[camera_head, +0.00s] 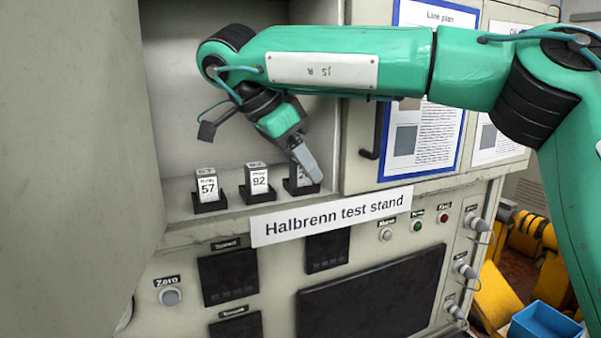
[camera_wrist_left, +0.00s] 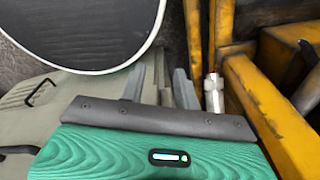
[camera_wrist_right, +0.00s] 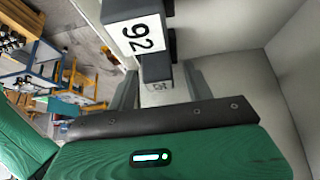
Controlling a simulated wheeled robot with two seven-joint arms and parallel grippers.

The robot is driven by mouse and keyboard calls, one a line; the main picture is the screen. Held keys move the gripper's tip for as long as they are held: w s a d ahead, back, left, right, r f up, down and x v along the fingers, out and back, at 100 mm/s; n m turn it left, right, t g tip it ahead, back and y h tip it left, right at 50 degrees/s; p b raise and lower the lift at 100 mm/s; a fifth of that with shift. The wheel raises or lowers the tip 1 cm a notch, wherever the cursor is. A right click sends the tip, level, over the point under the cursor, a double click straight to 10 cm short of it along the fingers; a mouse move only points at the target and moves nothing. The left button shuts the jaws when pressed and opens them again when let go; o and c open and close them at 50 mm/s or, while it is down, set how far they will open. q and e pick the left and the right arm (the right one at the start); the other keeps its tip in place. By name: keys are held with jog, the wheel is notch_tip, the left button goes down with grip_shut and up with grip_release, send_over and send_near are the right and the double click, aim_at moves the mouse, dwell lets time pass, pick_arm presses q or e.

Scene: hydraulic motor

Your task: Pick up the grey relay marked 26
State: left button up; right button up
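Three grey relays with white labels stand upright in black sockets on the recess shelf. The left one (camera_head: 207,186) reads 57 and the middle one (camera_head: 257,179) reads 92. The right-hand relay (camera_head: 297,173) is mostly hidden behind my right gripper (camera_head: 304,160), and its number cannot be read in the head view. In the right wrist view, relay 92 (camera_wrist_right: 138,33) is near the top, and a grey relay (camera_wrist_right: 158,86) shows between the open fingers; its number is unclear. Contact cannot be told. My left gripper (camera_wrist_left: 160,85) is open and empty, seen only in its wrist view.
The recess wall is left of the relays, and a cabinet door (camera_head: 372,150) with a dark handle is to the right. The stand's sign (camera_head: 331,217) is below the shelf edge. Yellow frames (camera_wrist_left: 270,95) and a round dark panel (camera_wrist_left: 80,30) are near my left gripper.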

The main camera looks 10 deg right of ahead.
jog(key=c, duration=0.9)
jog(key=shift+r, duration=0.1)
jog(key=shift+c, duration=0.2)
